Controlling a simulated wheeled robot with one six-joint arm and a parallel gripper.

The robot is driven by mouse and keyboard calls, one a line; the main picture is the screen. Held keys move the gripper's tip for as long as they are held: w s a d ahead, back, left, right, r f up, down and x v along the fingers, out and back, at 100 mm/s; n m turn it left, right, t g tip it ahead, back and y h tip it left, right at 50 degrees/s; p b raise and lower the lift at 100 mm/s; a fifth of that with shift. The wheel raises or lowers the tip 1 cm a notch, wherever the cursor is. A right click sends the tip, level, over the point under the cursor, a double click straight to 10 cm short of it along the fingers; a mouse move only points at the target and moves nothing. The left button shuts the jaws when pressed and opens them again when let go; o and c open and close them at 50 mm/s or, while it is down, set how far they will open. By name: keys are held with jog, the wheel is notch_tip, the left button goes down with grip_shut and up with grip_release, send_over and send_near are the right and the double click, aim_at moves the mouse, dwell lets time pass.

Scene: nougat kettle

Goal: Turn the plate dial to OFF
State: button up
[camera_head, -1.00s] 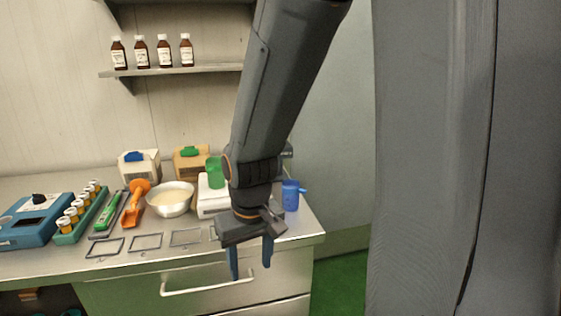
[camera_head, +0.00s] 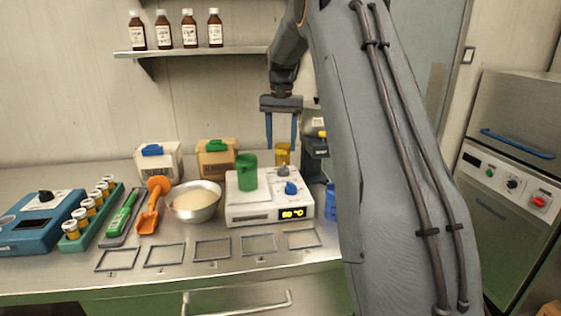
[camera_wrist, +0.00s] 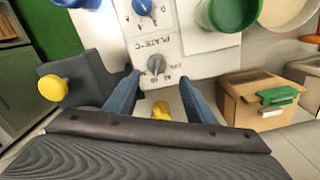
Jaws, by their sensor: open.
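In the wrist view the grey dial (camera_wrist: 157,65) sits beside the lettering "PLATE °C", and the blue dial (camera_wrist: 142,7) is at the top edge. I cannot read clearly where the grey dial points. My gripper (camera_head: 281,146) is open, pointing down above the plate's rear right. In the wrist view my gripper (camera_wrist: 158,78) has its fingertips apart, either side of the grey dial's line, seemingly not touching it.
A green beaker (camera_head: 246,172) stands on the plate. A yellow object (camera_head: 282,154) is just behind it, near my fingers. A dark device with a yellow knob (camera_wrist: 53,88) is close beside my gripper.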

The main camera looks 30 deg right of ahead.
aim_at(284, 165)
jog(key=f, duration=0.2)
jog(key=f+p, duration=0.1)
jog(key=f, duration=0.2)
jog(key=f+p, duration=0.1)
jog(key=f, duration=0.1)
jog(key=shift+s+d+f, duration=0.1)
jog(key=shift+d+f, duration=0.15)
jog(key=shift+d, duration=0.15)
jog(key=c, duration=1)
